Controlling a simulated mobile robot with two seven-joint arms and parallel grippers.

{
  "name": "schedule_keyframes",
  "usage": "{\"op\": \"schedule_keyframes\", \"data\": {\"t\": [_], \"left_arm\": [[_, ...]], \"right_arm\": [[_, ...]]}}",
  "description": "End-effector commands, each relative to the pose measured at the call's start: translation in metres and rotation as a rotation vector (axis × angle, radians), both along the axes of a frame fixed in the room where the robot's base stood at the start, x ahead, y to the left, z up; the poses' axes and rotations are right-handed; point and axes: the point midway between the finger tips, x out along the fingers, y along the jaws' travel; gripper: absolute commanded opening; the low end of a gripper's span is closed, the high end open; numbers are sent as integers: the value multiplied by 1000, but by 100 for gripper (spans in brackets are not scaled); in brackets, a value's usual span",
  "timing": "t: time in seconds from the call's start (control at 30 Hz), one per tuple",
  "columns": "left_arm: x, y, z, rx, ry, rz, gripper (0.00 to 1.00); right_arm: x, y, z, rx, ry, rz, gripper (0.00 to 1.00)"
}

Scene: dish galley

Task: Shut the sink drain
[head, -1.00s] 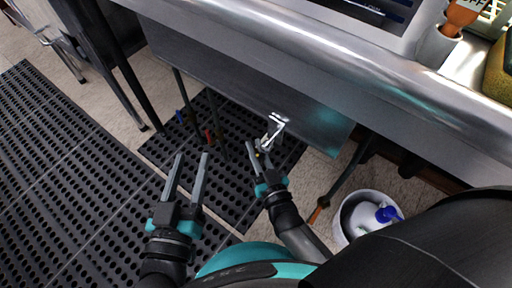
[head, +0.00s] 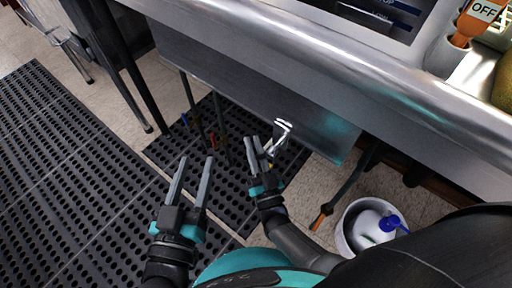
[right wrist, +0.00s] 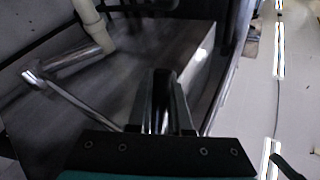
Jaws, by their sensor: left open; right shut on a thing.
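A shiny metal drain lever (head: 283,125) hangs under the sink (head: 300,60), beside the grey metal panel below its front edge. In the right wrist view the lever's thin rod (right wrist: 75,98) runs from a pivot at the left down toward my fingers. My right gripper (head: 259,146) is shut on the lever's lower end, which its fingers partly hide. It also shows in the right wrist view (right wrist: 163,100), fingers close together. My left gripper (head: 198,168) is open and empty over the floor mat. The drain opening is not visible.
Pipes with red and blue valve handles (head: 212,140) stand left of the lever. A hose with an orange end (head: 321,216) and a white bucket (head: 349,232) holding a blue-topped bottle are at right. Black perforated mats (head: 70,180) cover the floor at left.

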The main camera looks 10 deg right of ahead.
Motion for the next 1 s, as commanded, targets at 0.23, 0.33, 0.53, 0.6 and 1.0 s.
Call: {"op": "schedule_keyframes", "data": {"t": [0.23,0.33,0.53,0.6,1.0], "left_arm": [[0,0,0,0,1,-1,50],[0,0,0,-1,1,-1,50],[-1,0,0,0,3,-2,50],[-1,0,0,0,3,-2,50],[-1,0,0,0,2,-1,50]], "right_arm": [[3,0,2,13,-17,-1,0],[2,0,2,13,-17,-1,0],[2,0,2,13,-17,-1,30],[2,0,2,13,-17,-1,38],[0,-1,1,11,-15,0,48]]}}
